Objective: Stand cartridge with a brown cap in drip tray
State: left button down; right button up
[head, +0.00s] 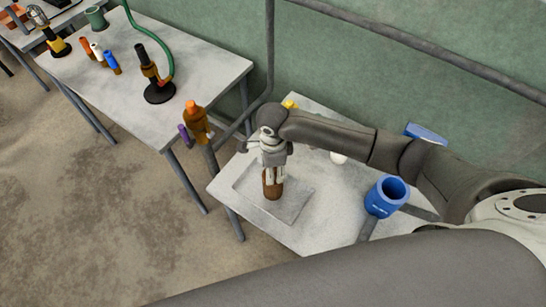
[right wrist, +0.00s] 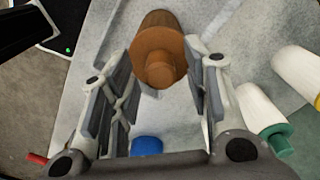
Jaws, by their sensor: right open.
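The brown-capped cartridge (head: 272,189) appears upright on the flat grey drip tray (head: 297,208) on the near table. Its brown round cap (right wrist: 158,60) shows between the fingers in the right wrist view, with a darker brown body behind it. My right gripper (head: 273,178) points down over the cartridge. Its fingers (right wrist: 160,95) are open on either side of the cap, with gaps showing. The cartridge's base contact with the tray is hard to make out. My left gripper is not in view.
A blue cup (head: 386,196) stands right of the tray. White cartridges with yellow (right wrist: 296,70) and green (right wrist: 262,108) caps lie nearby. An orange-brown bottle (head: 196,124) is by the table gap. The left table (head: 205,70) holds a black stand (head: 158,88) and several small cartridges.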

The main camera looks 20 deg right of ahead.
notch_tip(320, 180, up, 11)
jog(key=shift+b, duration=0.4)
jog(key=shift+f, duration=0.1)
